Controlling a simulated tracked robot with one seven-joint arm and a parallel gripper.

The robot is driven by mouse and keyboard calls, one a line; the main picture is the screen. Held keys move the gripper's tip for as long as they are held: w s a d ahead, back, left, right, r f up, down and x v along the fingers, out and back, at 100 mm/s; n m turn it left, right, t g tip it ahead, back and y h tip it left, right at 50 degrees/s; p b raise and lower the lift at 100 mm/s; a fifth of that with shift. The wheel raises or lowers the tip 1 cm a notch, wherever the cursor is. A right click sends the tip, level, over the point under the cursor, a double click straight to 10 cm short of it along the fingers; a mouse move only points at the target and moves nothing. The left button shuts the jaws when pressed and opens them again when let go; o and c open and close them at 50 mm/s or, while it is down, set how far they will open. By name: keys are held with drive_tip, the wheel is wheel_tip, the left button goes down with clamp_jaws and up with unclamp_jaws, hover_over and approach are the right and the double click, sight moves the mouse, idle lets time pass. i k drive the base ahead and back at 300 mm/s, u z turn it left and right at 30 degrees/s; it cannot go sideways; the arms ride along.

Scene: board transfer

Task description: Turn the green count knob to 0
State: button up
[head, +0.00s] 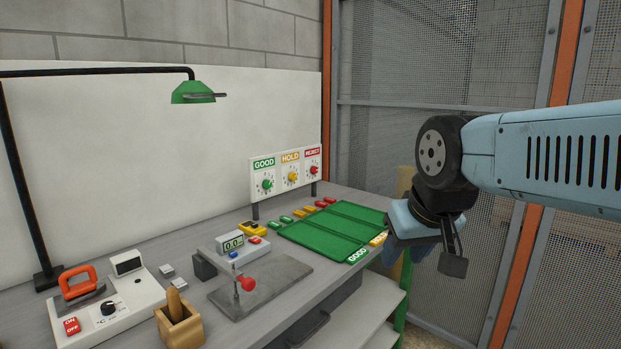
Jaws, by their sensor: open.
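The green count knob (267,185) sits under the GOOD label on a white panel (280,174) at the back of the bench. A yellow knob (292,177) under HOLD and a red knob (314,170) under REJECT are to its right. Which number the green knob points to is too small to read. My gripper (452,250) is open and empty at the right, beyond the bench's right edge, well apart from the panel. Part of it is hidden behind my wrist.
Green trays (336,222) lie in front of the panel, with small coloured blocks behind them. A fixture with a red knob (246,283) and a display (231,242) stands mid-bench.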

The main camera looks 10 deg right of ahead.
sight(267, 184)
drive_tip(key=z, duration=0.3)
drive_tip(key=i, duration=0.85)
drive_tip(key=z, duration=0.4)
drive_tip(key=k, duration=0.75)
drive_tip(key=z, duration=0.25)
drive_tip(key=i, duration=0.75)
drive_tip(key=u, duration=0.15)
